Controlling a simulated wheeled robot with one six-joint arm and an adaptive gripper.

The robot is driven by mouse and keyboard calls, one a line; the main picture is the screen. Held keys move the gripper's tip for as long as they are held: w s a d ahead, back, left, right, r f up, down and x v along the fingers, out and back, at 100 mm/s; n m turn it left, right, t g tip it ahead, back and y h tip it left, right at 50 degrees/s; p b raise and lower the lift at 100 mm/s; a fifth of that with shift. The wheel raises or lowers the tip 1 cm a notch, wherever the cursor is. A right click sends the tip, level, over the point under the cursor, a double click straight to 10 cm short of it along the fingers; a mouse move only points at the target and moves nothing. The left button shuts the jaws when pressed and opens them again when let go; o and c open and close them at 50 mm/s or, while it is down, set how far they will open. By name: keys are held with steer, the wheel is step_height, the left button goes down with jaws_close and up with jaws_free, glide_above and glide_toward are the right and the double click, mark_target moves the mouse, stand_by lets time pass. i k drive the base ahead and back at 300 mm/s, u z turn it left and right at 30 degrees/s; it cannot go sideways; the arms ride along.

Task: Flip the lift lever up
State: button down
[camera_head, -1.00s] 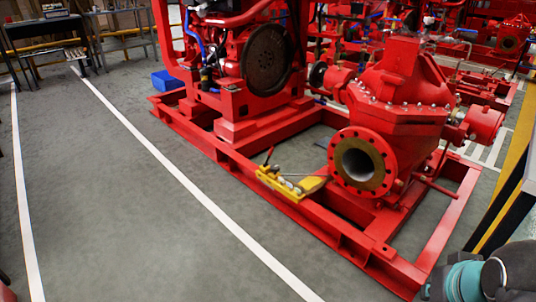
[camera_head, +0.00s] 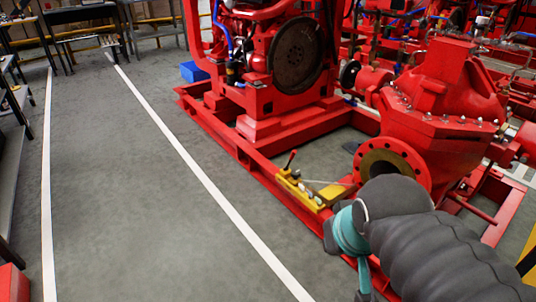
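A small lever (camera_head: 290,160) with a dark red tip stands up, tilted, at the left end of a yellow bracket (camera_head: 303,192). The bracket sits on the near edge rail of the red base frame (camera_head: 262,176). A thin silver rod and small pale fittings lie along the bracket. I cannot tell for sure which of these is the lift lever. My dark grey ribbed arm with a teal band reaches in from the lower right, and its end appears just right of and nearer than the bracket. No gripper fingers show.
A red pump casing (camera_head: 430,110) with a round flange (camera_head: 390,168) stands behind my arm. A red engine (camera_head: 285,60) stands on the frame behind the bracket. The grey floor (camera_head: 130,190) to the left is clear, with white lines.

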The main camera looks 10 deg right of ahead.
mark_target(294, 152)
steer(key=z, duration=0.15)
steer(key=i, duration=1.1)
steer(key=z, duration=0.6)
